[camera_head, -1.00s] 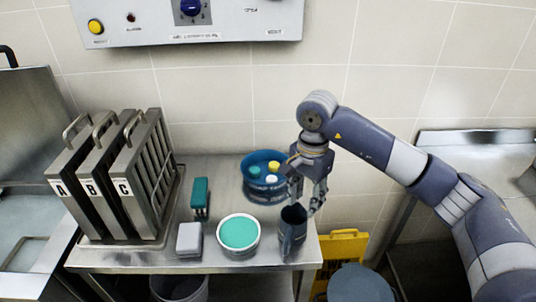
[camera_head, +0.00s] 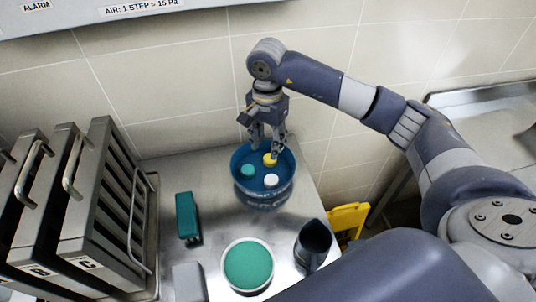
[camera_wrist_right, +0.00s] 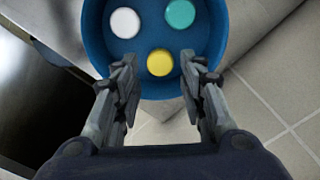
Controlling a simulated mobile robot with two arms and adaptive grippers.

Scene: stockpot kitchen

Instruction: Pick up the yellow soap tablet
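The yellow soap tablet (camera_head: 270,159) lies in a round blue bowl (camera_head: 263,195) with a white tablet (camera_head: 271,180) and a teal tablet (camera_head: 247,170). In the right wrist view the yellow tablet (camera_wrist_right: 160,62) is nearest the gripper, with the white tablet (camera_wrist_right: 125,23) and teal tablet (camera_wrist_right: 180,14) beyond it. My right gripper (camera_head: 265,153) points down at the back of the bowl. Its fingers (camera_wrist_right: 160,68) are open, one on either side of the yellow tablet's line, with nothing held. Whether they touch it is unclear. My left gripper is not in view.
A bowl with a teal top (camera_head: 248,264) and a dark jug (camera_head: 313,246) stand in front of the blue bowl. A green brush-like block (camera_head: 187,217) and metal racks (camera_head: 95,200) are at left. A tiled wall (camera_head: 190,75) is close behind.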

